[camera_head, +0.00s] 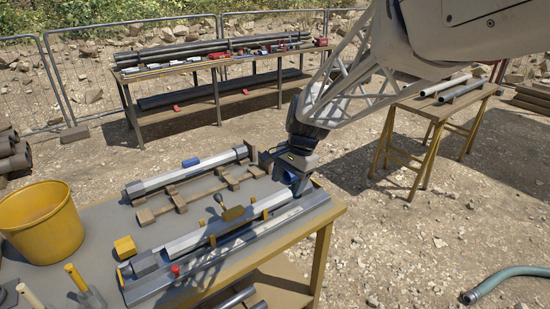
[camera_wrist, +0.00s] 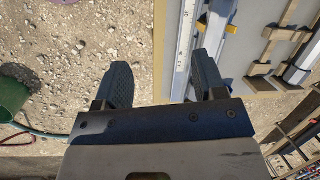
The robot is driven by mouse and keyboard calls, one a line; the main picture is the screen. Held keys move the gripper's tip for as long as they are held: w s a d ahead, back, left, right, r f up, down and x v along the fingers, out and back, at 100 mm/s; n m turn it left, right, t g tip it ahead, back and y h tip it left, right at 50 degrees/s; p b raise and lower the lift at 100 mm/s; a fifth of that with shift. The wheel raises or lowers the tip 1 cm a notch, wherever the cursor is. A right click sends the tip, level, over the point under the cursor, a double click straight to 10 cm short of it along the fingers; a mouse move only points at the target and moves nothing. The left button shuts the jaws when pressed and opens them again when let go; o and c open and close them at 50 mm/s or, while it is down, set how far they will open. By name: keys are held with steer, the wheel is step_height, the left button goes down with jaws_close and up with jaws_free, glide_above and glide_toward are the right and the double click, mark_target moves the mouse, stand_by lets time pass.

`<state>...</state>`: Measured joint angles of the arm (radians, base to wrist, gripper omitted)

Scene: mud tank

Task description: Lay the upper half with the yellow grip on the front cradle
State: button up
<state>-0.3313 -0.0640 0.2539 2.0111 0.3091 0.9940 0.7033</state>
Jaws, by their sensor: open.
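The upper half with the yellow grip (camera_head: 233,213) is a long grey piece lying in the front assembly on the table, beside a metal trough (camera_head: 235,253). The front cradle (camera_head: 180,205) is a low wooden frame behind it, with its near supports bare. A second grey half with a blue grip (camera_head: 191,162) lies behind that. My gripper (camera_head: 298,186) is open and empty near the table's right end, by the end of the front assembly. In the wrist view my open fingers (camera_wrist: 165,78) straddle the table edge. The wooden cradle (camera_wrist: 287,38) shows to their right.
A yellow block (camera_head: 125,247), a yellow bucket (camera_head: 40,222) and yellow- and cream-handled tools (camera_head: 75,277) are at the left. A red knob (camera_head: 175,270) sits at the trough. Another bench (camera_head: 215,66) and a trestle table (camera_head: 432,108) stand behind.

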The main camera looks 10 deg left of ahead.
mark_target(234, 211)
steer(key=w+a+f+m, duration=0.1)
steer(key=w+a+f, duration=0.1)
steer(key=a, duration=0.3)
steer(key=w+a+f+m+g, duration=0.1)
steer(key=w+a+f, duration=0.1)
steer(key=a+f, duration=0.2)
steer(key=w+a+f, duration=0.2)
steer(key=a+f, duration=0.1)
steer(key=a, duration=0.3)
steer(key=shift+w+a+f+m+g+y, duration=0.1)
steer(key=shift+f+m+g+y, duration=0.2)
steer(key=shift+f+m+g, duration=0.1)
steer(key=shift+x, duration=1.3)
steer(key=shift+x, duration=2.6)
jaws_close()
